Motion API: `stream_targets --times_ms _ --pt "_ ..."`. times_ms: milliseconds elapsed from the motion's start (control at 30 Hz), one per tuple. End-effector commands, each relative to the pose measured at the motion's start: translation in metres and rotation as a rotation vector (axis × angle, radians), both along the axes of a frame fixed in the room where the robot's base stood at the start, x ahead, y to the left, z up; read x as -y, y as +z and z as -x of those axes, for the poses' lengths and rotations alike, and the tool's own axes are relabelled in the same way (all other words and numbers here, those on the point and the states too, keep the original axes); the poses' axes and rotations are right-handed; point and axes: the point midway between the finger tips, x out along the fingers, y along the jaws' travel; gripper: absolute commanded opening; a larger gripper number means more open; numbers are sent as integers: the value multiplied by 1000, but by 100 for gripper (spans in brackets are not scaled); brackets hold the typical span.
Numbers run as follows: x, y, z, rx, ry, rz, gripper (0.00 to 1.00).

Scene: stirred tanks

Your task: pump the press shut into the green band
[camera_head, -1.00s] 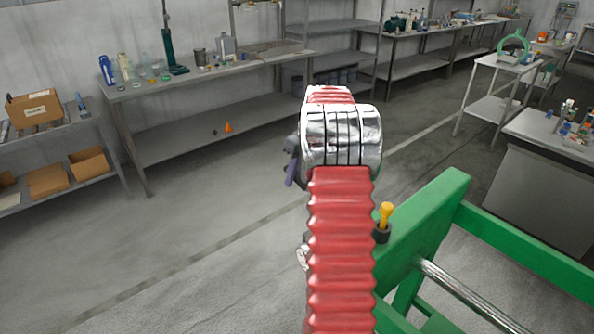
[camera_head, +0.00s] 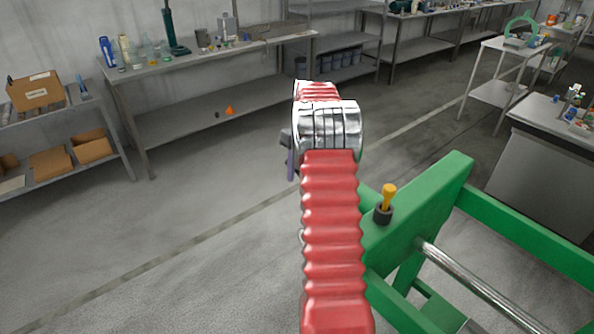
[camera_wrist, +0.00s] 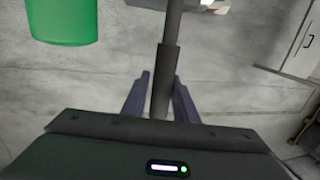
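The green press frame (camera_head: 430,215) stands at the lower right of the head view, with a bright steel rod (camera_head: 480,280) running from it. A yellow-topped knob (camera_head: 388,197) in a dark collar sits beside its upright. In the wrist view, a dark rod with a thicker sleeve (camera_wrist: 165,75) runs between the purple fingers of my gripper (camera_wrist: 160,78). A green rounded part (camera_wrist: 62,22) shows at upper left. No gauge or green band is visible.
A long bench (camera_head: 215,62) with bottles and a shelf with cardboard boxes (camera_head: 36,92) stand along the back left. A cart (camera_head: 500,92) and a grey cabinet (camera_head: 545,170) stand at the right. The floor left of my arm is clear.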

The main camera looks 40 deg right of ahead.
Motion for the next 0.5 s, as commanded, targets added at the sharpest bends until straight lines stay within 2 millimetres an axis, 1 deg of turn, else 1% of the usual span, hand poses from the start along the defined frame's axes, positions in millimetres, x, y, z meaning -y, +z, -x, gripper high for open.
stream_targets --times_ms 33,200,500 --pt "0 0 0 0 0 0 29" --pt "0 0 0 -1 0 -1 40" --pt "0 2 0 0 0 -1 40"
